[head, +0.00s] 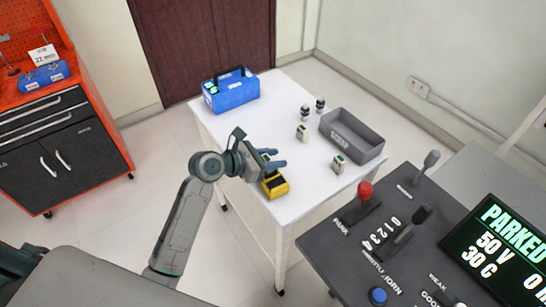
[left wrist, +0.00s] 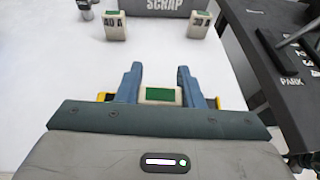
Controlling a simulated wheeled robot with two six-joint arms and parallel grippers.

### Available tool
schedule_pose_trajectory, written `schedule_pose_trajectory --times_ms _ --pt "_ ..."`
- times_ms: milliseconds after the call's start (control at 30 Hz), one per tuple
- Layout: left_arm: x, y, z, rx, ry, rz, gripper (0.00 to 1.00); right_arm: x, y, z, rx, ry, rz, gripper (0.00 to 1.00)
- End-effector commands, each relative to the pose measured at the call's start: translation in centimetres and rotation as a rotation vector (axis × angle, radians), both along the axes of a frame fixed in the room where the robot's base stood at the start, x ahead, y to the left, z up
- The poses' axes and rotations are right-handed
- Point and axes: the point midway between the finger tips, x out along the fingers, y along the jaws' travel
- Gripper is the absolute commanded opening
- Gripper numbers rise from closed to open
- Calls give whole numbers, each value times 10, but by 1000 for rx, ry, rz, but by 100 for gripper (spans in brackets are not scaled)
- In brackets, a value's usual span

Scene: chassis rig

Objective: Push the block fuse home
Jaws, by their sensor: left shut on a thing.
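My left gripper (head: 275,167) is shut on a pale block fuse with a green top (left wrist: 160,94). The block sits between the two blue-grey fingers in the left wrist view (left wrist: 161,88). The yellow holder (head: 276,188) with a dark middle stands at the near edge of the white table, just below the gripper. Its yellow ends (left wrist: 103,97) show on both sides of the fingers in the left wrist view. The gripper hides the fuse's lower part, so I cannot tell how deep it sits in the holder. My right gripper is not in view.
A grey scrap bin (head: 372,152) stands at the table's right. Two loose block fuses (head: 302,132) (head: 339,164) and two small cylinders (head: 305,113) stand near it. A blue tote (head: 232,95) is at the back left. A dark lever console (head: 345,245) is at the right.

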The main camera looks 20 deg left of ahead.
Motion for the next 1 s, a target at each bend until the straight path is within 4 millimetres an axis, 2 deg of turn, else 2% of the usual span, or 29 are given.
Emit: schedule_pose_trajectory --times_ms 33,133,567,1000 --pt "0 0 -1 -1 1 1 36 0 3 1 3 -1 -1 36" --pt "0 0 -1 -1 1 0 56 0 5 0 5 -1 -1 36" --pt "-5 5 3 3 0 0 56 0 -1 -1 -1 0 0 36" --pt "-52 50 30 7 1 0 56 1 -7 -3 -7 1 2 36"
